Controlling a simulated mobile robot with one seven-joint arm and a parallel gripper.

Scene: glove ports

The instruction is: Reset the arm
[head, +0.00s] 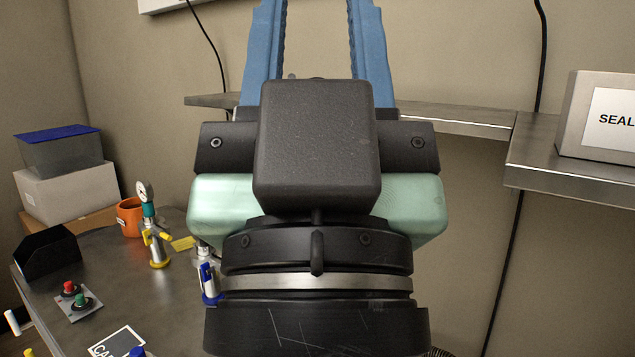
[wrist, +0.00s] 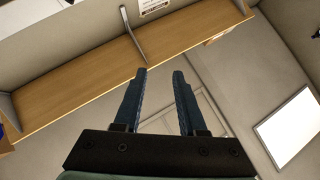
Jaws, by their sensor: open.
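My gripper (head: 316,40) fills the middle of the head view, raised close to the camera. Its two blue fingers point up and stand apart, with nothing between them in the part that shows. The fingertips are cut off by the top edge there. In the wrist view my gripper (wrist: 159,72) shows both blue fingers whole, apart and empty, with a wooden shelf and a pale wall beyond them. The gripper body hides much of the space behind it in the head view.
A metal bench (head: 130,275) at lower left bears a red and green button box (head: 77,301), an orange mug (head: 130,217), valves with a gauge (head: 146,191) and a black holder (head: 47,257). Stacked boxes (head: 68,188) stand behind. A metal shelf (head: 570,179) at right holds a labelled box (head: 575,115).

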